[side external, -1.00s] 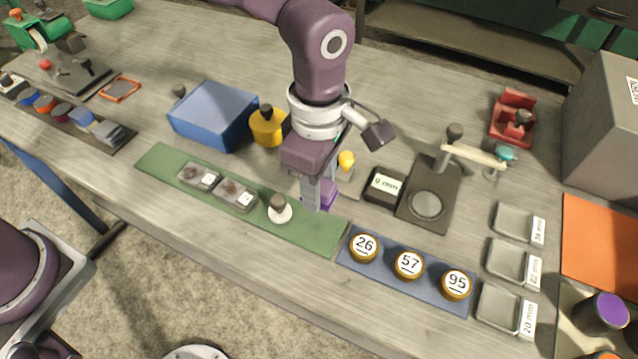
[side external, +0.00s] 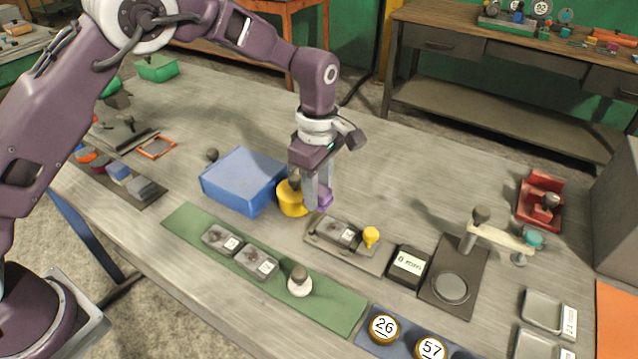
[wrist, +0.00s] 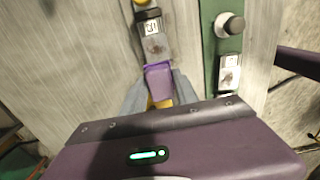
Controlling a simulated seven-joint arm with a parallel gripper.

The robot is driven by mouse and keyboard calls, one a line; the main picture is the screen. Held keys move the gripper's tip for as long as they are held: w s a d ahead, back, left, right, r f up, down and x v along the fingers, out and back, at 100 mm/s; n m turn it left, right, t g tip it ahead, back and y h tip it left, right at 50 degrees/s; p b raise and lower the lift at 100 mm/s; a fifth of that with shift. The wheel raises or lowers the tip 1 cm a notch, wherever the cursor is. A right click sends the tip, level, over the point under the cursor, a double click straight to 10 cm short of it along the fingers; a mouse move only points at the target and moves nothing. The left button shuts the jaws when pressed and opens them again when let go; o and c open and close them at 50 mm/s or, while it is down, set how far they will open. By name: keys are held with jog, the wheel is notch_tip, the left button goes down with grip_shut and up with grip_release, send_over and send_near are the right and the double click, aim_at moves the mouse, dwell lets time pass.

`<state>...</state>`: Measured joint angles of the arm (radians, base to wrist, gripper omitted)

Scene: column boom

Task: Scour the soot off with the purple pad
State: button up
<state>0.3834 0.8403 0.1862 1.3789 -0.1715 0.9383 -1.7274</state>
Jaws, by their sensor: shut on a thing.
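My gripper (side external: 317,204) is shut on the purple pad (side external: 325,199), which also shows between the fingers in the wrist view (wrist: 158,82). The pad is beside the yellow pot (side external: 291,199), behind and left of a fixture (side external: 372,263) with a yellow knob (side external: 371,237). A grey labelled block (side external: 336,233) sits in the fixture; a brown-dark smudge shows on it in the wrist view (wrist: 153,46). Two similar smudged blocks (side external: 220,240) (side external: 256,263) lie on the green mat (side external: 340,312), with a white-based dark knob (side external: 299,281) to their right.
A blue box (side external: 243,180) stands left of the yellow pot. A black display box (side external: 407,265) and a dark stand with a round plate (side external: 451,288) are right of the fixture. Numbered round weights (side external: 384,327) are at the front. The tabletop behind the fixture is clear.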

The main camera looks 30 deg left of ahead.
aim_at(317, 222)
jog(key=shift+f, duration=1.95)
jog(key=shift+d+f, duration=0.65)
jog(key=shift+f, duration=0.35)
grip_shut()
jog(key=shift+d, duration=2.65)
jog(key=shift+a, duration=3.4)
jog(key=shift+d+r, duration=0.1)
jog(key=shift+r, duration=4.1)
jog(key=shift+d, duration=0.1)
